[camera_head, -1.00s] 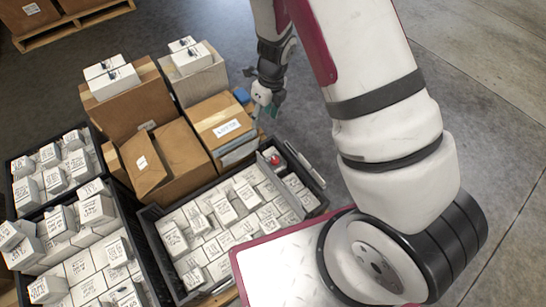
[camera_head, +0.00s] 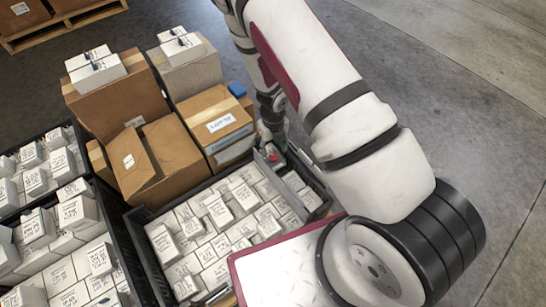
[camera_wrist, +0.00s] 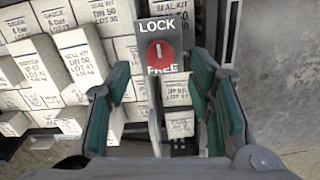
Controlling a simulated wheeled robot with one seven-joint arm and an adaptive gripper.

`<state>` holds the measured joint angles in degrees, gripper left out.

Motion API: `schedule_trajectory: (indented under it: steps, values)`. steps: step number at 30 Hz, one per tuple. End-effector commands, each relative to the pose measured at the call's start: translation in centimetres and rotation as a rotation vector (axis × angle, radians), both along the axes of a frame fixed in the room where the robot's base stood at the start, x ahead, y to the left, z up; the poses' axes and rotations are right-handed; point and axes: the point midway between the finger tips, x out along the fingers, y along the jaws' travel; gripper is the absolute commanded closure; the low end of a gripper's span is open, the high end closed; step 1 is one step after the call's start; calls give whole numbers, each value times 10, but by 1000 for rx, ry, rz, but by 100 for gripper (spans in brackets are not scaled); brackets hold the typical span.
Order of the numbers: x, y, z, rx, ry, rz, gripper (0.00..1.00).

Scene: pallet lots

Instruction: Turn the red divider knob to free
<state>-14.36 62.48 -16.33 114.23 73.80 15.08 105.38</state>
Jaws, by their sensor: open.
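The red divider knob (camera_wrist: 160,53) is a round disc with a pale upright mark on a grey plate (camera_wrist: 172,28). LOCK is printed above it and FREE below it. The mark lies along the LOCK–FREE line; I cannot tell which end is its pointing end. My gripper (camera_wrist: 162,82) is open, its green-padded fingers to the left and right of the knob's column, apart from the knob and empty. In the head view the knob (camera_head: 272,157) shows as a red spot at the crate's far right, with my gripper (camera_head: 270,138) just above it, partly hidden by my arm.
The knob's plate is in a black crate (camera_head: 146,252) full of white labelled boxes (camera_head: 218,208). Cardboard cartons (camera_head: 216,122) stand close behind and left. More filled crates (camera_head: 128,232) are at the left. Grey floor (camera_head: 440,70) is open to the right.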

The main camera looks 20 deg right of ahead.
Motion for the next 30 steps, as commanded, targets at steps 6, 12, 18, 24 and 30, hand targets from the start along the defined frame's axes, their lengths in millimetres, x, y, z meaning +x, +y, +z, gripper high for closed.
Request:
schedule_trajectory:
  steps: [6,12,18,24,30]
  values:
    - [0,0,-34,0,0,-1,52]
    - [0,0,-45,-1,0,-1,52]
    - [0,0,-45,-1,-1,0,52]
    - [0,0,-45,-1,-1,0,77]
    - [0,0,-45,-1,-1,0,100]
